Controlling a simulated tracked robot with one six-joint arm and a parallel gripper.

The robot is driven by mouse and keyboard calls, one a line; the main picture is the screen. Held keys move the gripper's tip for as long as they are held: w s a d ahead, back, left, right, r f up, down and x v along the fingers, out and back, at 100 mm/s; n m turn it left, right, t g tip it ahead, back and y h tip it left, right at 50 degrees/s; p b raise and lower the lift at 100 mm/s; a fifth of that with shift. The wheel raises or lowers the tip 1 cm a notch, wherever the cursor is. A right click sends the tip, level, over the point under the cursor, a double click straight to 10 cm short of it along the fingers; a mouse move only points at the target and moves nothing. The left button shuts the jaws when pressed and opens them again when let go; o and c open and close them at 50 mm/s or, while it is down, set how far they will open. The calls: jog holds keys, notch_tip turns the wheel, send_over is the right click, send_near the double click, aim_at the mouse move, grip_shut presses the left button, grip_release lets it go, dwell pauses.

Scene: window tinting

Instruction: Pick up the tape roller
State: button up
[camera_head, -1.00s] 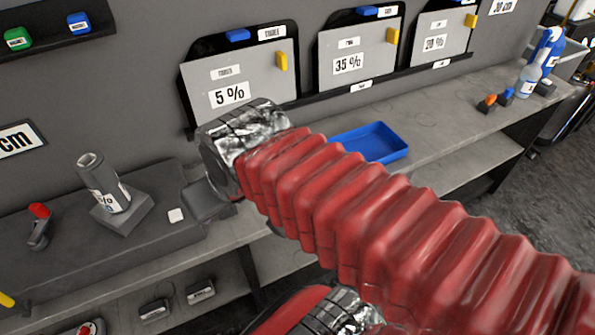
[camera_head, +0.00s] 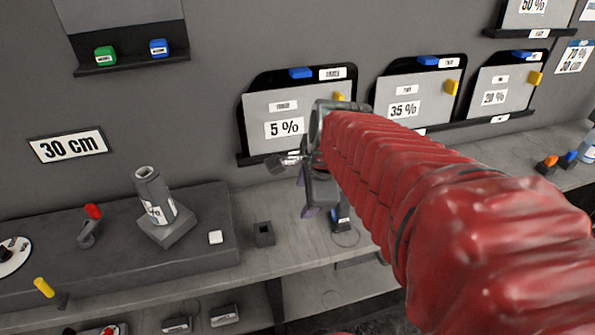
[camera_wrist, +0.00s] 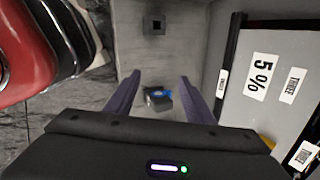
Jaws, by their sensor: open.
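A small dark grey piece with a blue round part (camera_wrist: 158,94), which looks like the tape roller, stands on the grey bench. In the wrist view it shows between my gripper's fingers but below them, apart from them. In the head view a dark piece with some blue (camera_head: 342,216) stands just right of the fingers, partly hidden by my arm; it seems to be the same thing. My gripper (camera_wrist: 160,80) is open and empty, with purple fingers pointing down at the bench. It also shows in the head view (camera_head: 318,208).
A small square holder (camera_head: 264,234) stands left of my gripper. The 5 % panel (camera_head: 287,118) on the wall is close to my gripper. Bare bench lies around the holder.

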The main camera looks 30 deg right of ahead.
aim_at(343, 198)
jog(key=d+f+m, duration=0.3)
jog(key=d+m, duration=1)
jog(key=m, duration=0.3)
jog(key=shift+s+d+f+m+g, duration=0.15)
jog(key=shift+f+m+g, duration=0.15)
jog(key=shift+f, duration=0.05)
jog(key=shift+x, duration=4.35)
jog(key=shift+d, duration=0.15)
jog(key=shift+h, duration=0.3)
jog(key=shift+a+x, duration=0.2)
jog(key=shift+x, duration=2.35)
